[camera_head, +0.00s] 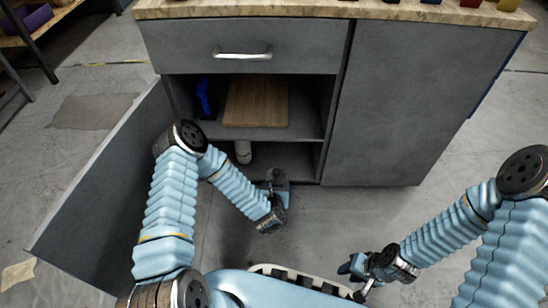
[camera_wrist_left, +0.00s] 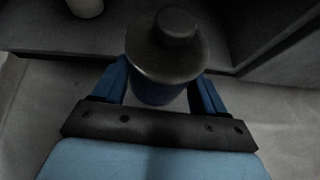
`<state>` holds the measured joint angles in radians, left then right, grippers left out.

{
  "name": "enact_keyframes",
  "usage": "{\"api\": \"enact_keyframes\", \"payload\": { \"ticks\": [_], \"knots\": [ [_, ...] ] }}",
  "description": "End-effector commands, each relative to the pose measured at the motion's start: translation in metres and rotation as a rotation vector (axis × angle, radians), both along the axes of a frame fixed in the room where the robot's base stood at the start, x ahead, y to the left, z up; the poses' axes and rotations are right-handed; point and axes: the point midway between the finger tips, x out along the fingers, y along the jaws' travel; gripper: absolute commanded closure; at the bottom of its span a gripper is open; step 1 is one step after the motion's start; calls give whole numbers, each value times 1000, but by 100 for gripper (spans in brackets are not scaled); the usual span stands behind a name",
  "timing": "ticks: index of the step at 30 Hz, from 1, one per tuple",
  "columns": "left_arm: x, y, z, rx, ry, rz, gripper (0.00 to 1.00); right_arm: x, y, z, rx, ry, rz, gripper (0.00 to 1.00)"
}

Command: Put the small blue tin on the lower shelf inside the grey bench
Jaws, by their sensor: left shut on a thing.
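The small blue tin (camera_wrist_left: 153,93) has a round grey lid with a knob and stands between the blue fingers of my left gripper (camera_wrist_left: 163,88), which is shut on it. In the head view the tin (camera_head: 276,174) is in front of the open grey bench (camera_head: 250,44), just outside the lower compartment. The lower shelf (camera_head: 290,160) is partly hidden by my left arm and gripper (camera_head: 277,187). My right gripper (camera_head: 352,279) is empty and looks open, low over the floor to the right.
The bench's left door (camera_head: 100,190) stands open. A wooden board (camera_head: 256,101) and a blue object (camera_head: 204,95) are on the shelf above. The right door (camera_head: 415,100) is shut.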

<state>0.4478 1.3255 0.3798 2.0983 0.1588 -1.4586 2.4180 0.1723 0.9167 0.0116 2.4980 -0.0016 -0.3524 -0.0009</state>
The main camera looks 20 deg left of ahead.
Motion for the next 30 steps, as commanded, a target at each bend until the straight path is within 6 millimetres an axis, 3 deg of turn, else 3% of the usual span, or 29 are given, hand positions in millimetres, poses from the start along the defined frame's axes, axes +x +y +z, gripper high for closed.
{"api": "enact_keyframes", "payload": {
  "ticks": [1, 6, 14, 20, 23, 30],
  "knots": [
    [17, 4, -1, 3, -7, 1, 87, 0, 0, -5, 0, -1, 0, 65],
    [61, 12, -1, 3, -6, 0, 87, 1, 0, -12, 0, -2, -2, 65],
    [90, 18, 0, 2, -1, -1, 87, 1, 0, -15, -1, -3, -2, 65],
    [123, 25, 0, 2, -4, 0, 87, 1, 0, -22, -1, -4, -3, 65],
    [121, 24, -14, 2, 1, -1, 87, 1, 0, -26, -1, -5, -3, 65],
    [120, 24, -14, 1, -1, -1, 87, 1, 0, -25, -1, -6, -3, 65]
  ]
}}
